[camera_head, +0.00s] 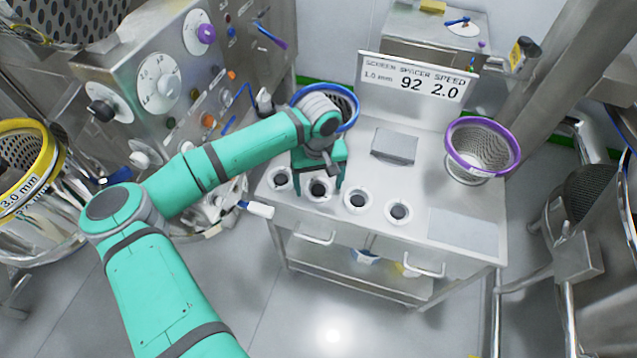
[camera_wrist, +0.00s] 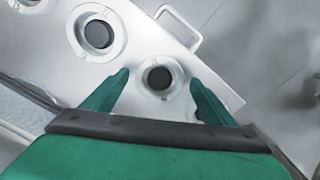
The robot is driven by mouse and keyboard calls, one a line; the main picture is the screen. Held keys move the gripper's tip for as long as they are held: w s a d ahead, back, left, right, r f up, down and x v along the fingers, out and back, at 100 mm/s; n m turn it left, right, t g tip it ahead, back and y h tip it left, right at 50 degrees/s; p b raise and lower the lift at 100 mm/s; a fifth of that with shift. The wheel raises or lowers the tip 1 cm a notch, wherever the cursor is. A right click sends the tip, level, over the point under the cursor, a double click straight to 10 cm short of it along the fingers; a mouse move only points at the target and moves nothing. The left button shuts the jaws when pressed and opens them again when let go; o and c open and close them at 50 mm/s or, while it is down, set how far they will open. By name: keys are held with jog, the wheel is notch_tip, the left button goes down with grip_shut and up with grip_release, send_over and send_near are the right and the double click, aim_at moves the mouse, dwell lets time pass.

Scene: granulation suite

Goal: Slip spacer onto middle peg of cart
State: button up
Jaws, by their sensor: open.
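The steel cart (camera_head: 420,240) carries a row of several white rings with dark centres along its front; they may be spacers, but no label tells. From left they include a first ring (camera_head: 271,180), a second partly behind my gripper, a third (camera_head: 357,211) and a fourth (camera_head: 398,222). My gripper (camera_head: 318,181) is open and points down over the left end of the row. I cannot make out a middle peg.
A blue-rimmed screen (camera_head: 352,105), grey block (camera_head: 395,145) and purple-rimmed screen (camera_head: 484,172) are on the top. A control panel (camera_head: 130,70) stands left; the front right top is clear.

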aim_at(318, 190)
notch_tip(318, 190, up, 11)
dwell(0.6)
jog(key=shift+f, duration=0.15)
dwell(0.4)
